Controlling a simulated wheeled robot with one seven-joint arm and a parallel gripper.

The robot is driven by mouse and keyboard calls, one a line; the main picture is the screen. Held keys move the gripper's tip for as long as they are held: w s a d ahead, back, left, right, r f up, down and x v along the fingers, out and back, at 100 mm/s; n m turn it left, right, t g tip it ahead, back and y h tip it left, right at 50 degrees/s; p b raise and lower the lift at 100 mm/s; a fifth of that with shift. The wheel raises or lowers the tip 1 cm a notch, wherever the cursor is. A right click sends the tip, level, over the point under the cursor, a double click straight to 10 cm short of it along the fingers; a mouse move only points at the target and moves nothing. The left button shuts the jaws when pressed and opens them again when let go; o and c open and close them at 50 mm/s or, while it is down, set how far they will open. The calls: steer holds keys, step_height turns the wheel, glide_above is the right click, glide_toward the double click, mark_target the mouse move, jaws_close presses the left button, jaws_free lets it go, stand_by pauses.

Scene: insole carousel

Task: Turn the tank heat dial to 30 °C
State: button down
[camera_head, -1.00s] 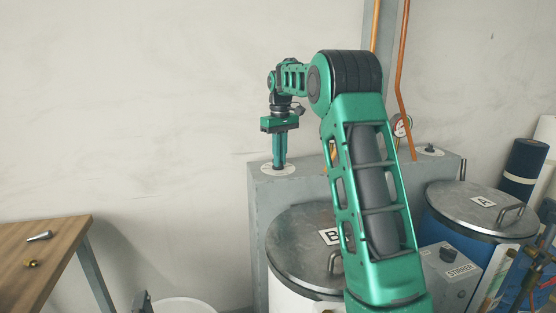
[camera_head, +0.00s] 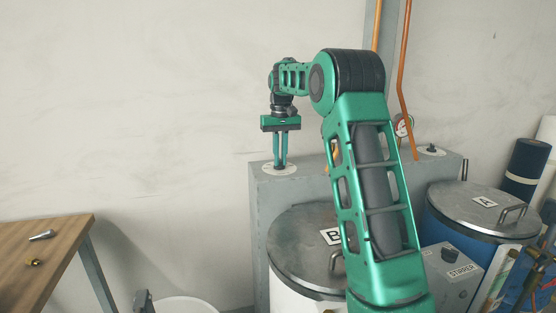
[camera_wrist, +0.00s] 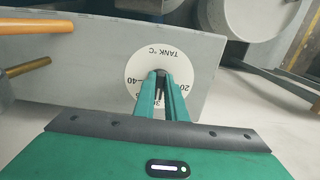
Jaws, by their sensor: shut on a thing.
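The tank heat dial shows in the wrist view as a white round plate (camera_wrist: 148,58) marked TANK °C, set in the grey top. Its 20 and 40 marks show at either side, and the mark between them is partly covered. The dial plate also shows in the head view (camera_head: 291,171) at the left end of the grey ledge. My gripper (camera_wrist: 162,74) points down over the plate's middle, shut on the small dark dial knob. It also shows in the head view (camera_head: 280,165). The fingers hide most of the knob, so I cannot read its setting.
A second dial (camera_head: 432,150) sits on the right of the ledge (camera_head: 258,220), near a gauge (camera_head: 404,124) and copper pipes (camera_head: 403,80). Lidded tanks B (camera_head: 300,245) and A (camera_head: 470,205) and a STIRRER box (camera_head: 450,280) stand in front. A wooden table (camera_head: 50,250) is at left.

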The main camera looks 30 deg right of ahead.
steer(key=shift+w+r, duration=0.1)
steer(key=shift+w, duration=0.05)
steer(key=c, duration=1.8)
jaws_free()
step_height(320, 180, up, 11)
steer(key=shift+f, duration=0.2)
